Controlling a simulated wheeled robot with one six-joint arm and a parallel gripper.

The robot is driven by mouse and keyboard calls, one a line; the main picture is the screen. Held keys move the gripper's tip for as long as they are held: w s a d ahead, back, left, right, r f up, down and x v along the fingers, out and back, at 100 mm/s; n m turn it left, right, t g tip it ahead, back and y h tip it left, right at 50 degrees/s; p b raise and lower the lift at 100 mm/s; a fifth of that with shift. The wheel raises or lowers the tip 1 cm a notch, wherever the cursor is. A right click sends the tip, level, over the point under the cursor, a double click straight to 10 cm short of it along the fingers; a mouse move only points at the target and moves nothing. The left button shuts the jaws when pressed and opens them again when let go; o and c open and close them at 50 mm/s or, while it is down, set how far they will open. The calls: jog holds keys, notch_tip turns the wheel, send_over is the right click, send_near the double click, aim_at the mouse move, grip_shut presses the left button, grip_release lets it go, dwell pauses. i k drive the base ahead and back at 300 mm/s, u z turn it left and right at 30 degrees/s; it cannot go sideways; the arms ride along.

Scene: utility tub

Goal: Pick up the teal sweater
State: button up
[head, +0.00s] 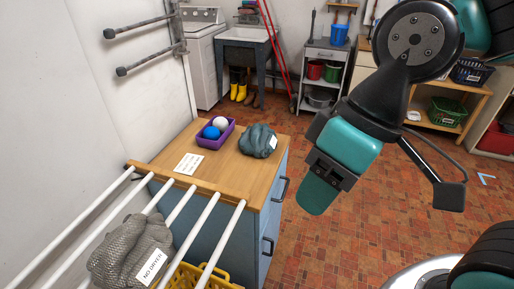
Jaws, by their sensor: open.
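The teal sweater (257,141) lies bunched up on the wooden cabinet top (232,174), near its right edge, with a small white tag on its right side. My gripper (318,190) hangs in the air to the right of the cabinet, pointing down, lower in the picture than the sweater and apart from it. I see it from the side, its fingers overlap in this view, and nothing shows held in it.
A purple basket (214,136) with balls stands left of the sweater, with a white label card (188,164) in front. White rack bars (180,206) with a grey knit garment (128,250) and a yellow basket (190,277) are at front left. Open tiled floor (345,235) lies right.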

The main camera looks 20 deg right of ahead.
aim_at(259, 140)
jog(key=k, duration=1.15)
jog(key=z, duration=0.6)
jog(key=i, duration=0.85)
jog(key=z, duration=0.45)
jog(key=i, duration=0.8)
jog(key=u, duration=0.6)
jog(key=i, duration=0.7)
jog(key=u, duration=0.9)
jog(key=i, duration=0.3)
jog(key=u, duration=0.25)
